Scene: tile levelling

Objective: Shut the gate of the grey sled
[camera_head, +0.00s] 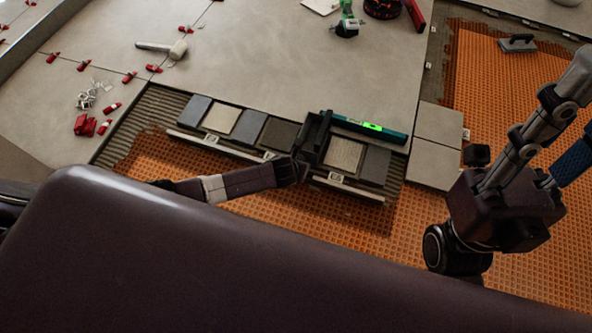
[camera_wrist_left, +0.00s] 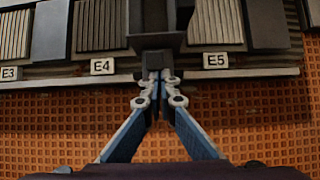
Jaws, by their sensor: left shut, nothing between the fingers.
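The grey sled (camera_head: 314,138) is a dark, box-like piece standing across the row of samples on the rail. In the left wrist view its dark body (camera_wrist_left: 158,18) is at the top middle, with a small dark block at its near end. I cannot tell which part is the gate or how it stands. My left gripper (camera_head: 297,168) is at the sled's near end. In the left wrist view its fingertips (camera_wrist_left: 158,80) are together and empty, just below the block; contact is unclear. My right gripper (camera_head: 566,125) is raised at the right, away from the sled.
A pale rail (camera_wrist_left: 120,79) with labels E3, E4 and E5 runs along the row of tile samples. A level with a bright green part (camera_head: 372,127) lies behind the sled. Orange matting (camera_head: 345,212) is clear in front. A mallet (camera_head: 176,49) and red clips lie farther left.

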